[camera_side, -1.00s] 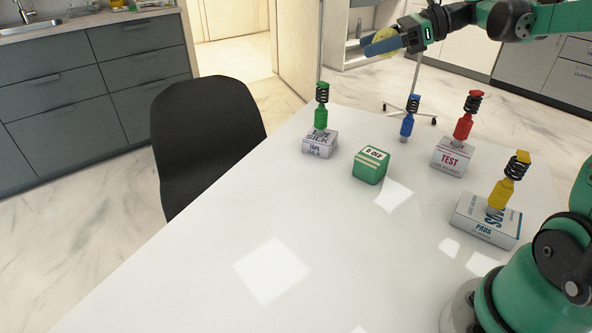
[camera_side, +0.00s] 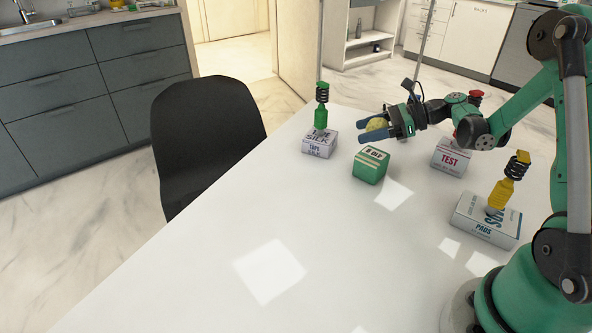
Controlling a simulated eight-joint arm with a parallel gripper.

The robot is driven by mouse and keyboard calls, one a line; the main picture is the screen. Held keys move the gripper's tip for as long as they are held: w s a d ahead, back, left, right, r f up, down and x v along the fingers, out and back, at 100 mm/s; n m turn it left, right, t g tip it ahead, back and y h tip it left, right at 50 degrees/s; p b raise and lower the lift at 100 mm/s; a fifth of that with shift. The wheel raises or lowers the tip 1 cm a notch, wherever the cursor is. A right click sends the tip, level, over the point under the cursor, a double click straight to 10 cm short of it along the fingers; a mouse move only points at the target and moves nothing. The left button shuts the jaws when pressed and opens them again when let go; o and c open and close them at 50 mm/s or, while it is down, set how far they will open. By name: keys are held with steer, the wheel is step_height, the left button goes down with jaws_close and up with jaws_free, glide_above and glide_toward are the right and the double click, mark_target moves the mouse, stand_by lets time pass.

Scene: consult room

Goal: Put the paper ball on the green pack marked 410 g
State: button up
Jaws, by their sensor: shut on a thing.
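The paper ball (camera_side: 377,124) is yellowish and crumpled. My gripper (camera_side: 372,130) is shut on it, with blue fingers on either side that partly hide it. The green pack (camera_side: 369,169) is a small box with pale stripes and a white label on its top edge, standing on the white table. The label is too small to read surely, so I cannot confirm 410 g. In the picture the ball is just above the green pack, apart from it; the exact height and depth are hard to tell.
On the white table (camera_side: 200,270), a tape box (camera_side: 319,146) bears a green spring figure (camera_side: 321,110). A TEST box (camera_side: 452,158) stands right, and a pads box (camera_side: 484,222) bears a yellow spring figure (camera_side: 502,190). The table's front is clear. A dark chair (camera_side: 205,135) stands left.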

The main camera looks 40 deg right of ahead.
mark_target(365, 154)
steer(key=shift+f, duration=1.65)
steer(key=shift+f, duration=0.15)
steer(key=o, duration=1.2)
